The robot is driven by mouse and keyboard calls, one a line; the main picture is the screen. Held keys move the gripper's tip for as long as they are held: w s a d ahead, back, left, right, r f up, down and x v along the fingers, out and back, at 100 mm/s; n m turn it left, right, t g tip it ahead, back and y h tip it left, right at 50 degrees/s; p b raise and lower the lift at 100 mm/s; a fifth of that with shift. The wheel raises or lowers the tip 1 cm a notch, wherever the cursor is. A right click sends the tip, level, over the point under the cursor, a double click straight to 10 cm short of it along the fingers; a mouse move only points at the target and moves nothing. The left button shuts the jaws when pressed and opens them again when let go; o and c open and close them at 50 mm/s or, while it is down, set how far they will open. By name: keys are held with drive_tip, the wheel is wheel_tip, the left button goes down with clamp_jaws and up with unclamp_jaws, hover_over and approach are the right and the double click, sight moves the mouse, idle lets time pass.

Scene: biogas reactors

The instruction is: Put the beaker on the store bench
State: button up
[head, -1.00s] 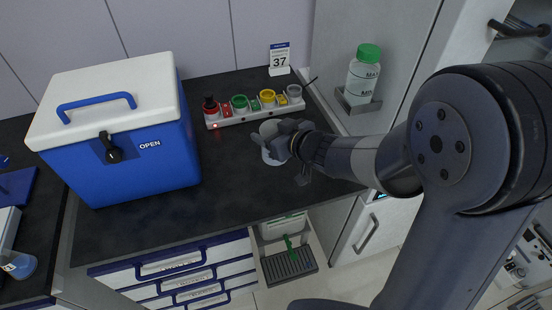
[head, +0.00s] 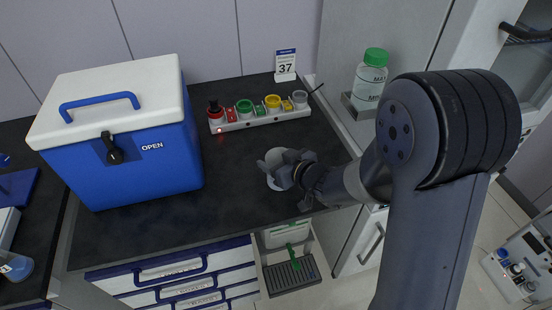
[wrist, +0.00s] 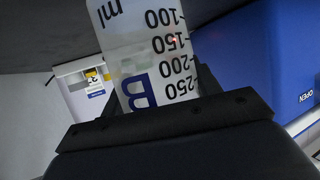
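The beaker (head: 270,163) is a pale, see-through vessel over the dark bench top (head: 160,225), right of the blue cool box. My gripper (head: 281,171) reaches in from the right and is shut on the beaker. In the wrist view the beaker (wrist: 150,50) fills the space between the fingers, with black volume marks and a blue letter B appearing upside down. The gripper hides part of it in the head view. I cannot tell whether its base touches the bench. No label in view tells me which surface is the store bench.
The blue cool box (head: 130,150) with a white lid stands on the left. A white rack (head: 258,116) with coloured caps lies at the back, by a sign with 37 (head: 285,66). A green-capped bottle (head: 370,80) stands right. Bench space between box and beaker is clear.

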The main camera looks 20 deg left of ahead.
drive_tip(key=o, duration=0.5)
drive_tip(key=shift+c, duration=0.2)
drive_tip(key=shift+r, duration=0.2)
drive_tip(key=p+v, duration=0.1)
drive_tip(key=v, duration=1.1)
drive_tip(key=shift+s+f, duration=0.1)
drive_tip(key=shift+f, duration=0.05)
